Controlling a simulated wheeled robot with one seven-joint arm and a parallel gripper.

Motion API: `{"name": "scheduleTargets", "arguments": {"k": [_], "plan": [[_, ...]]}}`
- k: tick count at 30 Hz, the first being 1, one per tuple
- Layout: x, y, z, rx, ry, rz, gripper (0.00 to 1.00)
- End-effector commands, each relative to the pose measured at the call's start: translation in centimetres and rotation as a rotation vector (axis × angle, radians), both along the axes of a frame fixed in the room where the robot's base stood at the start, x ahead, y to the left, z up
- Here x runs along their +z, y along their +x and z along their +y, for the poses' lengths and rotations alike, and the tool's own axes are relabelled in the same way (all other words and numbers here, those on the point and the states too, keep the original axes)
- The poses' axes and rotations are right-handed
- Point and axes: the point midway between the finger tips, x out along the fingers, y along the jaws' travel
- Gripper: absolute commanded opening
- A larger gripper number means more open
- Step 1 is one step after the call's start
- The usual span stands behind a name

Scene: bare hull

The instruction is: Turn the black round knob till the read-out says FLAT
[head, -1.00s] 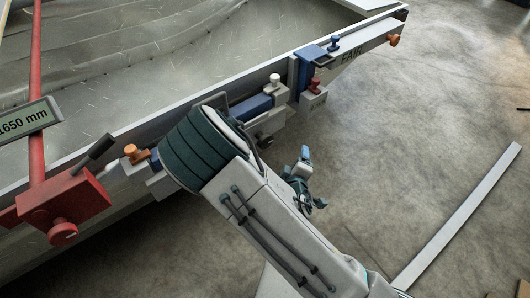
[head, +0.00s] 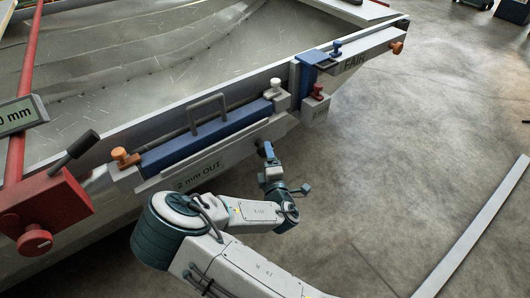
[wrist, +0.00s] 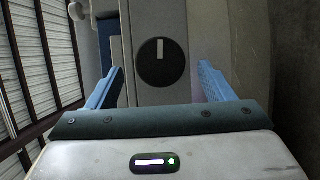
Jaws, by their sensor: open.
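The black round knob (wrist: 160,62) faces me in the wrist view, with a white pointer mark running up from its middle. It sits on a grey panel. My gripper (wrist: 161,68) is open, its two blue fingers to the left and right of the knob; I cannot tell whether they touch it. In the head view my gripper (head: 267,152) is up against the near side of the hull-edge fixture and largely covers the knob. The read-out (head: 199,175) on the fixture's front says "2 mm OUT".
A blue bar with a grey handle (head: 208,113) lies along the hull edge between an orange knob (head: 125,157) and a white knob (head: 275,84). A red clamp (head: 40,212) is at left. A blue bracket (head: 311,72) and a FAIR plate (head: 355,63) are at right. Floor at right is mostly open.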

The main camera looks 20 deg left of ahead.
Motion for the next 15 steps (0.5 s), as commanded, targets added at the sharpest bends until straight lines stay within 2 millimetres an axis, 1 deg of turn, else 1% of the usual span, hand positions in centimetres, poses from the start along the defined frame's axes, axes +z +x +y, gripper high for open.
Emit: {"name": "scheduleTargets", "arguments": {"k": [1, 3, 6, 10, 15], "plan": [[-0.3, 0.9, 0.5, 0.001, 0.002, -0.001, 0.75], [-0.2, 1.9, 0.9, 0.0, 0.001, -0.002, 0.75], [-0.2, 3.0, 1.6, 0.001, 0.001, 0.0, 0.75], [-0.1, 3.9, 2.0, 0.0, 0.0, 0.0, 0.75], [0.0, 4.2, 2.1, 0.0, 0.0, 0.001, 0.75]]}}
